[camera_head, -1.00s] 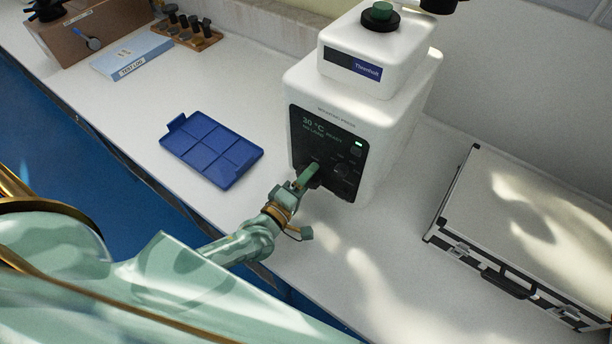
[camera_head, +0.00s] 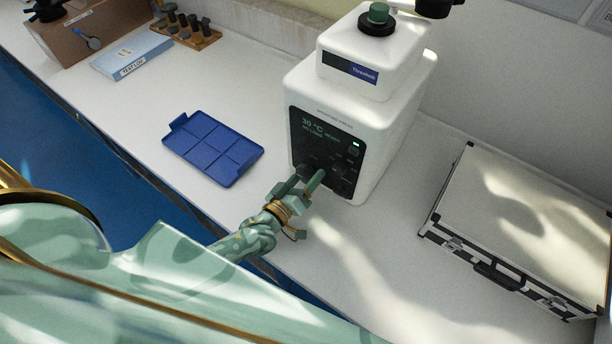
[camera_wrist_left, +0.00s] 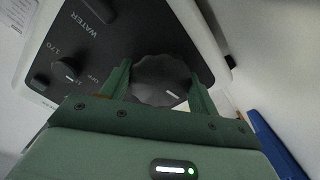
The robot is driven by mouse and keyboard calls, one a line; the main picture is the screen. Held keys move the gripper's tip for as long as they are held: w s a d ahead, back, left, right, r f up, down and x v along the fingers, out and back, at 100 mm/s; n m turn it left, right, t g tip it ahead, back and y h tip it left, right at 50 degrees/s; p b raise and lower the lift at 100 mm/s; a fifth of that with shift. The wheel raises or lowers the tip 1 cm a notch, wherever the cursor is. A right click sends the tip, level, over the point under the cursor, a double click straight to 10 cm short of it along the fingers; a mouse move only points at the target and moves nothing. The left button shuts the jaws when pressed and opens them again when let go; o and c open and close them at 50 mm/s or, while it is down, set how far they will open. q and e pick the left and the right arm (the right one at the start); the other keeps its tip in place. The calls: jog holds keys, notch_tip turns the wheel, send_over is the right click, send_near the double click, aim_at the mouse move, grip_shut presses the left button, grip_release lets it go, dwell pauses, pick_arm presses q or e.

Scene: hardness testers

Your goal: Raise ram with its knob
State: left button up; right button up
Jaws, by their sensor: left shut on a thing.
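The white mounting press (camera_head: 395,110) stands on the bench with a dark control panel (camera_head: 345,150) on its front. My left gripper (camera_head: 311,181) is at the lower left of this panel. In the left wrist view, a round dark scalloped knob (camera_wrist_left: 158,82) with a white pointer mark sits between the two green fingers of my left gripper (camera_wrist_left: 163,88), which is shut on it. In the head view the fingers largely hide this knob. The ram itself cannot be made out. My right gripper is not in view.
Other small knobs (camera_wrist_left: 66,70) sit beside the gripped one on the panel. A blue divided tray (camera_head: 212,148) lies to the left of the press. A silver case (camera_head: 530,225) lies to the right. The bench in front of the press is clear.

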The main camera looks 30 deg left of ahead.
pick_arm(q)
jog(key=shift+s+f+m, duration=0.1)
jog(key=shift+f+m, duration=0.05)
jog(key=shift+m, duration=0.15)
jog(key=o, duration=1)
jog(key=shift+c, duration=0.2)
jog(key=s, duration=0.5)
jog(key=s+a, duration=0.1)
jog(key=s, duration=0.4)
jog(key=s+a+p, duration=0.1)
jog(key=s, duration=0.5)
jog(key=shift+a, duration=0.1)
